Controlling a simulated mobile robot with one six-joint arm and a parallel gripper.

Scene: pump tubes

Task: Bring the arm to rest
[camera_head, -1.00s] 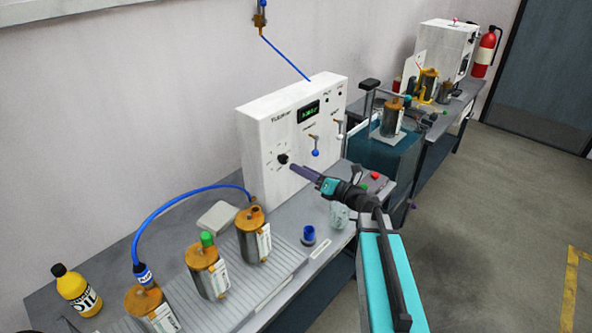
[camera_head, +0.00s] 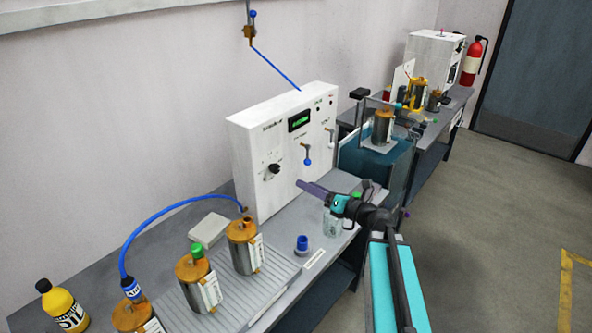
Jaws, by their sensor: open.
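My gripper (camera_head: 310,187) is at the end of my teal and black arm. It is in the air in front of the white tester box (camera_head: 275,150), apart from its panel. Nothing shows between its fingers. The panel has a green display, a black knob (camera_head: 274,168) and a lever with a blue ball (camera_head: 307,161). My arm hides part of the bench front behind it.
Several pump cylinders (camera_head: 245,248) stand on the ribbed mat at left, one joined to a blue hose (camera_head: 165,212). A blue cap (camera_head: 302,243) and a glass jar (camera_head: 333,225) stand near the bench edge. An oil bottle (camera_head: 63,305) is far left. Open floor lies right.

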